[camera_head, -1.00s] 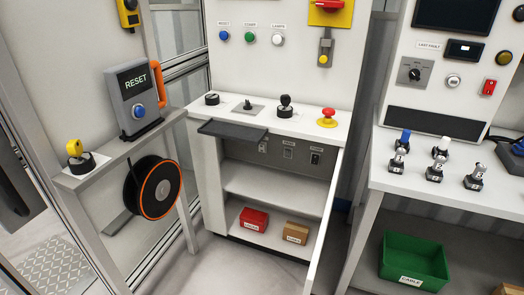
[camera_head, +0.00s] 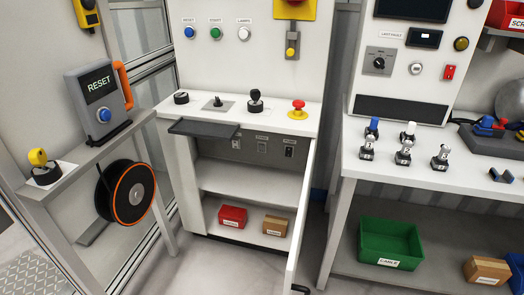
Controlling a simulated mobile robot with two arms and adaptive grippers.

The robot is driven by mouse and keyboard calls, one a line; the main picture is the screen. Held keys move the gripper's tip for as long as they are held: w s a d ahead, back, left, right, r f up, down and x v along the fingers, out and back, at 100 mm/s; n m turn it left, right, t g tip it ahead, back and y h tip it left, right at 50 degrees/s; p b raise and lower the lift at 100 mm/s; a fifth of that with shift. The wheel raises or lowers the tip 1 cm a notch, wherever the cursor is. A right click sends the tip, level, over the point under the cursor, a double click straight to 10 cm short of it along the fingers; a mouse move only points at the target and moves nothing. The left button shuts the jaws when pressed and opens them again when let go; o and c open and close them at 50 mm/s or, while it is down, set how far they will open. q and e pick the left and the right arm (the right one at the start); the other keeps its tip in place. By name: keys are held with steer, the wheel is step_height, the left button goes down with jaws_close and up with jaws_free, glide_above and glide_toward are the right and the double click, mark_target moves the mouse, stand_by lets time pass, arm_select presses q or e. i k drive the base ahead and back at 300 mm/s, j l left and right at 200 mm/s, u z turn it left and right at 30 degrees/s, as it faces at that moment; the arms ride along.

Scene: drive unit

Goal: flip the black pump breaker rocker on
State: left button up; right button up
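The black pump breaker rocker (camera_head: 289,152) is the rightmost of 3 small switches on the grey strip under the cabinet's counter. It looks small and dark; its on or off position and its label are too small to tell. Two grey switches, a middle one (camera_head: 262,147) and a left one (camera_head: 236,144), sit left of it on the same strip. Neither of my grippers shows in the head view.
An open white cabinet door (camera_head: 304,205) juts out just right of the switches. A dark flap (camera_head: 204,129) sticks out at the counter's left front. A red emergency button (camera_head: 298,106) stands on the counter. Red (camera_head: 232,215) and brown (camera_head: 275,225) boxes lie below.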

mark_target(289, 150)
steer(key=i+j, duration=1.05)
steer(key=j, duration=0.3)
